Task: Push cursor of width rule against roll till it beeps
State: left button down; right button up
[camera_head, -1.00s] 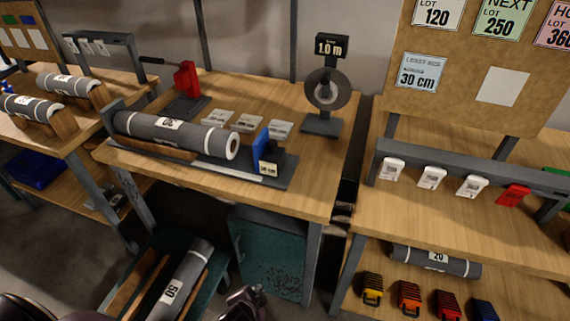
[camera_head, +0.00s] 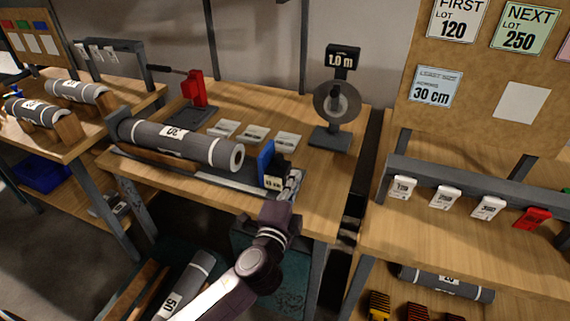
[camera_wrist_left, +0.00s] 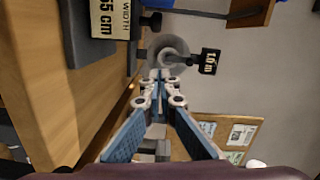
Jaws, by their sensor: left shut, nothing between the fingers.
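The grey roll (camera_head: 185,143), marked 30, lies on the width rule on the middle bench. My left gripper (camera_head: 292,186) is just right of the cursor, low by the rule's right end; contact cannot be told. In the left wrist view its fingers (camera_wrist_left: 160,80) are together and empty. The cursor's label (camera_wrist_left: 112,18) reads WIDTH and 55 or 65 cm there. The right gripper is not in view.
A dispenser (camera_head: 337,104) with a 1.0 m sign stands at the back right of the bench. A red tool (camera_head: 194,88) is at the back left. Several cards (camera_head: 254,134) lie behind the roll. A rack (camera_head: 462,184) with tags is on the right bench.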

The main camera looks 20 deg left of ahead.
aim_at(285, 166)
pick_arm(q)
jog(key=w+a, duration=0.2)
jog(key=w, duration=0.1)
jog(key=w+a+p, duration=0.1)
jog(key=w, duration=0.1)
jog(key=shift+f, duration=0.3)
jog(key=shift+a, duration=0.4)
jog(key=shift+w+a+f, duration=0.1)
jog(key=shift+a+f, duration=0.05)
jog(key=a, duration=1)
jog(key=shift+w+a, duration=0.1)
jog(key=shift+w, duration=0.05)
